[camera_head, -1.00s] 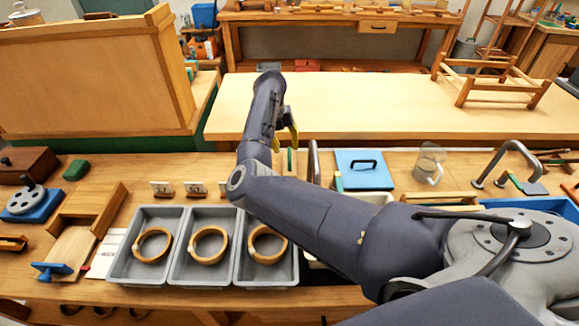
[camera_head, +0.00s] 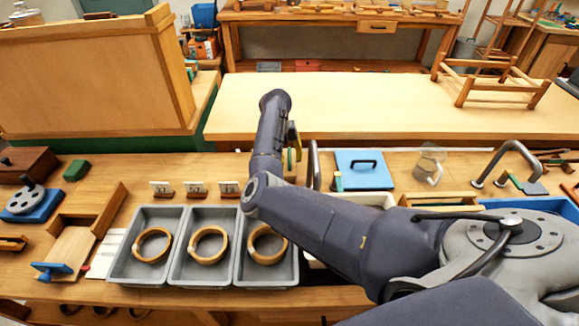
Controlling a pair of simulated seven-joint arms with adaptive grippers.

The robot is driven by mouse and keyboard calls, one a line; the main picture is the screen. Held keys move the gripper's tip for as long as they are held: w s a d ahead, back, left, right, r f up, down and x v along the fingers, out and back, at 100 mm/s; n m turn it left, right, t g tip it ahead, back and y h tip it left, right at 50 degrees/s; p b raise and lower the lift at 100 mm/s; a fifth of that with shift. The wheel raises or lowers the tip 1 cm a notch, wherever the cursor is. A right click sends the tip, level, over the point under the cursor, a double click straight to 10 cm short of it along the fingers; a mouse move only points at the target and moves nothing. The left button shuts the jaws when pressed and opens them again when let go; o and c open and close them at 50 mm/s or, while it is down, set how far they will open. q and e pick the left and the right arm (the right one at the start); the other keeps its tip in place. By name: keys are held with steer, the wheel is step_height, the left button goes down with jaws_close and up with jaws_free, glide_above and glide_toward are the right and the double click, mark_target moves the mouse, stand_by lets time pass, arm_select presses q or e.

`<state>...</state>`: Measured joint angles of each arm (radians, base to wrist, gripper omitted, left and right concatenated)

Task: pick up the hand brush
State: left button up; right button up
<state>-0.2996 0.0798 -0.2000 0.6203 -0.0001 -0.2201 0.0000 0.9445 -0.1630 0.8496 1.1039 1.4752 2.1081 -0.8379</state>
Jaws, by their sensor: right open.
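My right arm reaches in from the lower right across the bench. My right gripper (camera_head: 294,142) is mostly hidden behind its wrist, with only a yellowish and dark part showing. It is over the back part of the bench, left of the blue lidded box (camera_head: 363,170). I cannot make out the hand brush for certain; a small green-and-wood piece (camera_head: 290,160) shows just below the gripper, partly hidden by my arm. Whether they touch is not clear. My left gripper is not in view.
Three grey trays (camera_head: 145,274), each with a wooden ring, stand at the front, with small number tags behind. A clear jug (camera_head: 430,163) stands further right. The far pale table (camera_head: 380,100) is largely bare.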

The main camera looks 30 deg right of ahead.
steer(key=shift+c, duration=0.2)
jaws_close()
steer(key=shift+r, duration=0.2)
step_height(320, 180, up, 20)
steer(key=shift+f, duration=0.2)
stand_by(0.6)
stand_by(0.6)
